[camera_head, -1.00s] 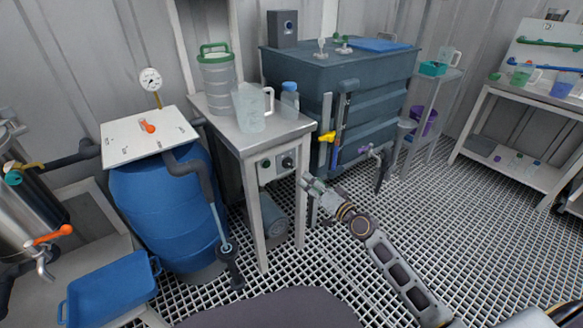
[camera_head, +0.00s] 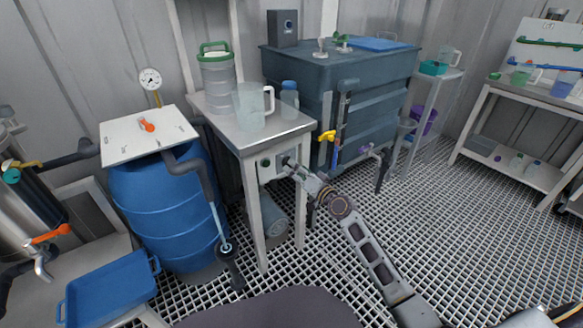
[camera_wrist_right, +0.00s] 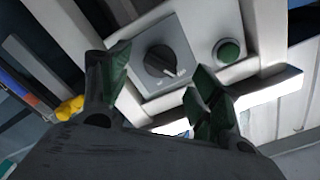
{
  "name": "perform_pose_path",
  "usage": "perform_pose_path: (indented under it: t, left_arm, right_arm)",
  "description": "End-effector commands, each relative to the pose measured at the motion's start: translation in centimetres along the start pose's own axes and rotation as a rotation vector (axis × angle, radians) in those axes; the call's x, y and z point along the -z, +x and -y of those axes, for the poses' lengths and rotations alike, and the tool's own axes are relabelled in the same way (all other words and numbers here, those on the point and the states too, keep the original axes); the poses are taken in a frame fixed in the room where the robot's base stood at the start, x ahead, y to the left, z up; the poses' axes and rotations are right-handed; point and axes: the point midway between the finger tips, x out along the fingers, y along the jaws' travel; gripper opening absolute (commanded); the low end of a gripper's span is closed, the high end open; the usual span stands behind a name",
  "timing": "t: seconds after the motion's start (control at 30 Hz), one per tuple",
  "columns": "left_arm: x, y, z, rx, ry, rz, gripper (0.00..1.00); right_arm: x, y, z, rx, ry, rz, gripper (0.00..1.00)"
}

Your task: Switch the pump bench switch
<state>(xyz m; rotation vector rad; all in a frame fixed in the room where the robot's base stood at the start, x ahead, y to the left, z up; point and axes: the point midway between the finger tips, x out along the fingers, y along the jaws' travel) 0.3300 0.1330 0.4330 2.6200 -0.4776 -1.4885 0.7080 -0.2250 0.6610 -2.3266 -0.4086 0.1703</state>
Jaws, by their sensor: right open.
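The pump bench (camera_head: 262,138) is a grey metal table with a control panel on its front below the top. The panel holds a round black rotary switch (camera_wrist_right: 162,62) on a light plate and a green button (camera_wrist_right: 229,53). My right gripper (camera_head: 291,166) is right at the panel, in front of the switch, and hides most of it in the head view. In the right wrist view the right gripper (camera_wrist_right: 160,85) has its dark green fingers spread apart, with the switch between and beyond them. Nothing is between the fingers that they touch. My left gripper does not show.
A pitcher (camera_head: 250,106), a blue-capped bottle (camera_head: 289,98) and a green-lidded canister (camera_head: 217,80) stand on the bench. A blue barrel (camera_head: 160,215) stands left. A dark tank with a yellow valve (camera_head: 327,136) is behind right. The grated floor on the right is free.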

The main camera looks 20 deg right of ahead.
Motion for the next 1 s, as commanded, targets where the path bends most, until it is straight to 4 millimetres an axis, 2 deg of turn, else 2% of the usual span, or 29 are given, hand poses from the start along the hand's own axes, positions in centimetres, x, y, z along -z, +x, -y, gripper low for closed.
perform_pose_path:
  t: [0.4,0.87,1.0]
  left_arm:
    - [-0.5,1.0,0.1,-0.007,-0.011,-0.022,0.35]
    - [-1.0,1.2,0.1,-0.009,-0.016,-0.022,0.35]
    - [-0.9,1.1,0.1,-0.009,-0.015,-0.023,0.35]
  right_arm:
    - [0.0,3.1,0.0,0.001,0.0,-0.001,0.64]
    - [0.0,3.6,0.1,0.001,0.0,0.0,0.64]
    - [0.0,3.6,0.1,0.001,0.0,0.0,0.48]
